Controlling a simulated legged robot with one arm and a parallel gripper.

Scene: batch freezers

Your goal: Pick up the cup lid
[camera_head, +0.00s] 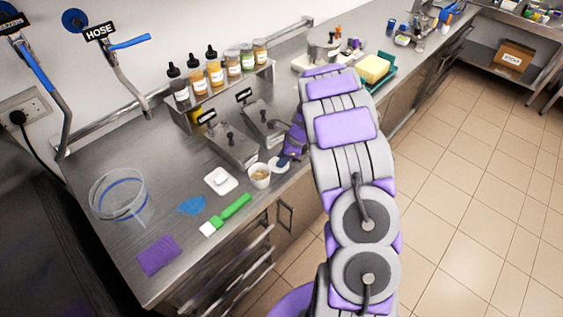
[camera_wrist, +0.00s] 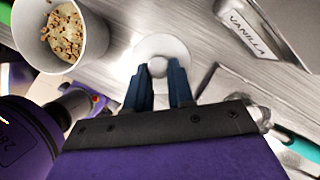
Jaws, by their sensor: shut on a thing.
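The cup lid (camera_wrist: 178,46) is a round white disc with a small knob in its middle. In the wrist view it lies between my fingertips, at the top centre. My gripper (camera_wrist: 161,77) is shut on its knob with two dark blue fingers. In the head view the lid (camera_head: 277,167) shows as a pale disc by my gripper (camera_head: 285,161), close to the counter's front edge. I cannot tell whether the lid touches the counter.
Metal lidded bins (camera_head: 235,151) stand behind the cup; one is labelled VANILLA (camera_wrist: 262,32). A green-handled spatula (camera_head: 235,208), white square dish (camera_head: 221,180), blue cloth (camera_head: 192,206), purple cloth (camera_head: 159,255) and clear round tub (camera_head: 120,207) are to the left. Bottles (camera_head: 214,75) line a shelf.

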